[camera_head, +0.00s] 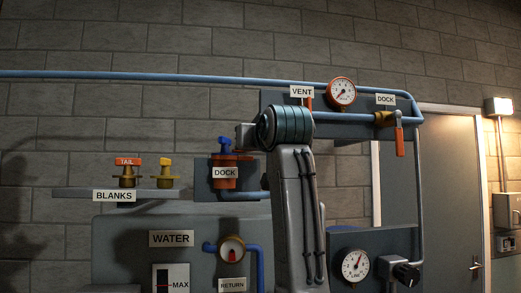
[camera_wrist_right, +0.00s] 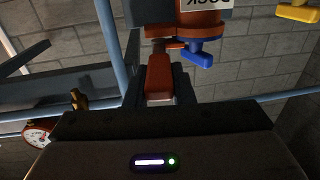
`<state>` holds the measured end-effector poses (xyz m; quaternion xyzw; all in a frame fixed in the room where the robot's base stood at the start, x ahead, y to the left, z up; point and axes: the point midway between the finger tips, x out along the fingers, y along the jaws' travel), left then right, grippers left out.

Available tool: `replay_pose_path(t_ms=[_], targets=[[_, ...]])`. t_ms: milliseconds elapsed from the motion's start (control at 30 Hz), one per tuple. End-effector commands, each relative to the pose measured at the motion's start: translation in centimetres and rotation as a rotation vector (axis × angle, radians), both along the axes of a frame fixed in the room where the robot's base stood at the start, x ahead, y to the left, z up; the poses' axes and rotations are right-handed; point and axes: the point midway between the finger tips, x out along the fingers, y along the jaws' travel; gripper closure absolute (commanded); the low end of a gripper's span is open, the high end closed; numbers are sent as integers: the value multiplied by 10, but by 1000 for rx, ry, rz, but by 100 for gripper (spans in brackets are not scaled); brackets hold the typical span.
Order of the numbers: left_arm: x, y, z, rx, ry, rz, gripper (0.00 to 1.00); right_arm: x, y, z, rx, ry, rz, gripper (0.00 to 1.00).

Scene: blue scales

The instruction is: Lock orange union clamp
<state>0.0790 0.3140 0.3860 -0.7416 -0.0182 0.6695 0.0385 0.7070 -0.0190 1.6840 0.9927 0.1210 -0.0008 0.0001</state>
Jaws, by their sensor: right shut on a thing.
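The orange union clamp (camera_head: 224,182) sits on the wall panel behind the DOCK sign, with a blue part (camera_head: 225,145) on top. In the wrist view, which is upside down, its orange body (camera_wrist_right: 190,32) and blue part (camera_wrist_right: 203,56) are near the top. An orange lever (camera_wrist_right: 160,75) runs from beside the body to my right gripper (camera_wrist_right: 160,92), which is shut on it. In the head view my right arm stands in front of this spot and hides the lever and most of the gripper. My left gripper is not in view.
A shelf (camera_head: 75,193) left of the clamp holds an orange TAIL blank (camera_head: 127,170) and a yellow blank (camera_head: 165,172). A blue pipe (camera_head: 180,76) crosses above. A gauge (camera_head: 341,92) and an orange-handled valve (camera_head: 399,142) are at the right. Below is a WATER panel (camera_head: 120,225).

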Motion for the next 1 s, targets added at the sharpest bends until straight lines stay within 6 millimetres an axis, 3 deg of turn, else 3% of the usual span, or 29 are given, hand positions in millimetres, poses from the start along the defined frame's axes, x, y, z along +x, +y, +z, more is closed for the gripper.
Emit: replay_pose_path(t_ms=[300,800,833,933,1000], targets=[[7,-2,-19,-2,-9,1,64,4,5,4,2,-14,-111,100],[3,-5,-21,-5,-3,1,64,6,4,7,4,-16,-133,100],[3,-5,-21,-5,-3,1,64,6,4,7,4,-16,-133,76],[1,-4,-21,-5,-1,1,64,6,4,6,3,-14,-132,57],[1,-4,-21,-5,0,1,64,6,4,5,3,-12,-132,56]])
